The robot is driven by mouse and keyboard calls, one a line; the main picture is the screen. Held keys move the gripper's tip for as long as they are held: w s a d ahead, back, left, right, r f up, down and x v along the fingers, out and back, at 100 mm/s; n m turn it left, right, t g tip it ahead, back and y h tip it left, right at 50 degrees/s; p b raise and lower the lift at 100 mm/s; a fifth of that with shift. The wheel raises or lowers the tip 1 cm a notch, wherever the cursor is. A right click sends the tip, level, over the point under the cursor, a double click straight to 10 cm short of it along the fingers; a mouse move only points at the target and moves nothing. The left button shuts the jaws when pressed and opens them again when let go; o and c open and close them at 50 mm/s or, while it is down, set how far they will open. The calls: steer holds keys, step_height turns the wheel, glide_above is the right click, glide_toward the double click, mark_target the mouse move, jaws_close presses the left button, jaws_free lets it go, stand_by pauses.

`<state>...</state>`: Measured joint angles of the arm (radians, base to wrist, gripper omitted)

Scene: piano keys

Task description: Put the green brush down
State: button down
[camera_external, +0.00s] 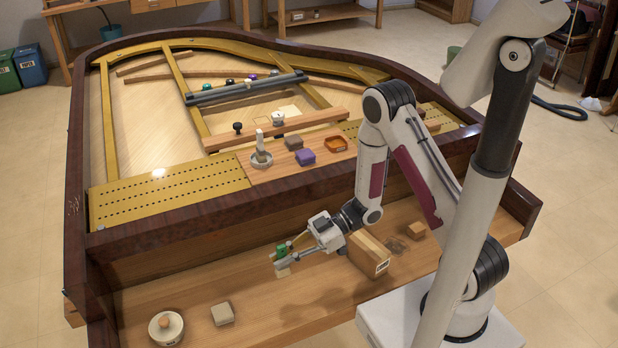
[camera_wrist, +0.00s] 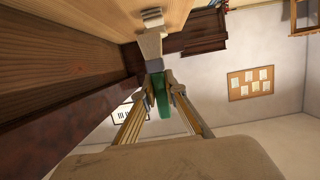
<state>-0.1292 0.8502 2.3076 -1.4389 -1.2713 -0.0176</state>
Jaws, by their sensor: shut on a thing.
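The green brush (camera_external: 282,249) is held between the fingertips of my gripper (camera_external: 287,257), over the wooden shelf (camera_external: 190,297) at the front of the piano. A pale part of it points down toward the shelf. In the wrist view its green part (camera_wrist: 162,100) sits between the two fingers, and a cream part (camera_wrist: 152,47) reaches out beyond them toward the wood. My gripper also shows in the wrist view (camera_wrist: 161,84), shut on the brush. I cannot tell whether the brush touches the shelf.
A wooden block (camera_external: 368,254) stands right of my gripper, with a small block (camera_external: 415,231) beyond. The piano's dark front rail (camera_external: 200,213) rises behind. Shelf between is clear.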

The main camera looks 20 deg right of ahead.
mark_target(283, 271)
steer(key=shift+f, duration=0.1)
steer(key=shift+f, duration=2.8)
steer(key=shift+f, duration=0.1)
steer(key=shift+f, duration=2)
steer(key=shift+f, duration=0.15)
steer(key=c, duration=2.1)
jaws_free()
steer(key=shift+r, duration=0.2)
